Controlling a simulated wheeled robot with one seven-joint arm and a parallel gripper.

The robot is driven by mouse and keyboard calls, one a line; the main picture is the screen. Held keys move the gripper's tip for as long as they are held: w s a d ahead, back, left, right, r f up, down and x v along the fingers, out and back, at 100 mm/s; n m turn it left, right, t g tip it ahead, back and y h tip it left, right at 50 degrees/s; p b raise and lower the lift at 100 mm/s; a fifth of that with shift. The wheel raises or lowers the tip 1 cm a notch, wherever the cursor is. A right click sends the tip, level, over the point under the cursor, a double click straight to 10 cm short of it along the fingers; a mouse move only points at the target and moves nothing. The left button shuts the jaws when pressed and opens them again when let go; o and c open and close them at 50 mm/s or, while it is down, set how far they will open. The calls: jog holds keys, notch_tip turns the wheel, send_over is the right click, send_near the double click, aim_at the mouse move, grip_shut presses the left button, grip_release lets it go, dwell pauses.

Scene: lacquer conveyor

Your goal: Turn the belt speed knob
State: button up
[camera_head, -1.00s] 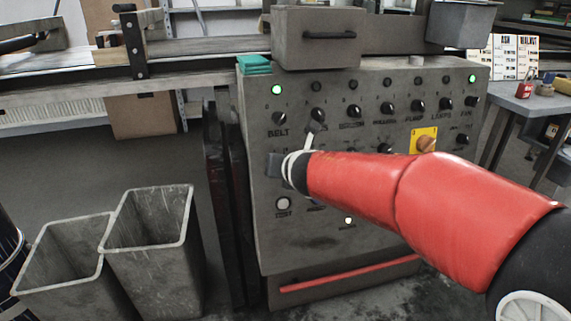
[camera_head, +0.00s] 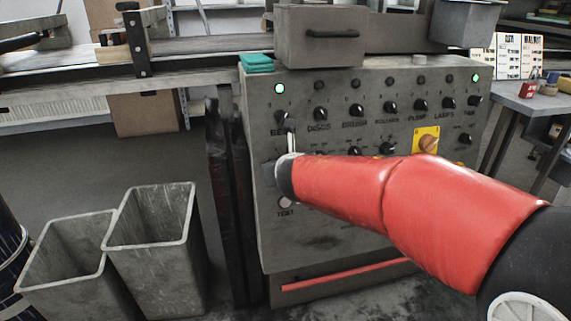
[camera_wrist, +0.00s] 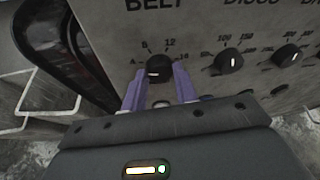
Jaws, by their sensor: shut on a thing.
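The belt speed knob (camera_wrist: 158,68) is a round black knob below the word BELT on the grey control panel (camera_head: 330,235). Numbers are printed around it, among them 8, 12 and 16, with a letter A at its left. A pale mark shows on its face; I cannot tell exactly where it points. My gripper (camera_wrist: 158,80) has its two purple fingers on either side of this knob and is shut on it. In the head view my red-sleeved arm hides the knob and most of the gripper.
Other black knobs (camera_wrist: 229,61) sit close to the right. An upper row has a belt switch (camera_head: 281,113) just above. A yellow plate with an orange knob (camera_head: 427,142) is further right. Two grey bins (camera_head: 152,240) stand left of the panel.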

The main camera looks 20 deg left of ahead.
jog(key=shift+f, duration=0.2)
jog(key=o, duration=1)
jog(key=shift+r, duration=0.1)
jog(key=p+v, duration=0.1)
jog(key=v, duration=0.6)
jog(key=shift+s+d+r+p, duration=0.1)
jog(key=shift+s+d+p, duration=0.05)
jog(key=shift+s+p, duration=0.25)
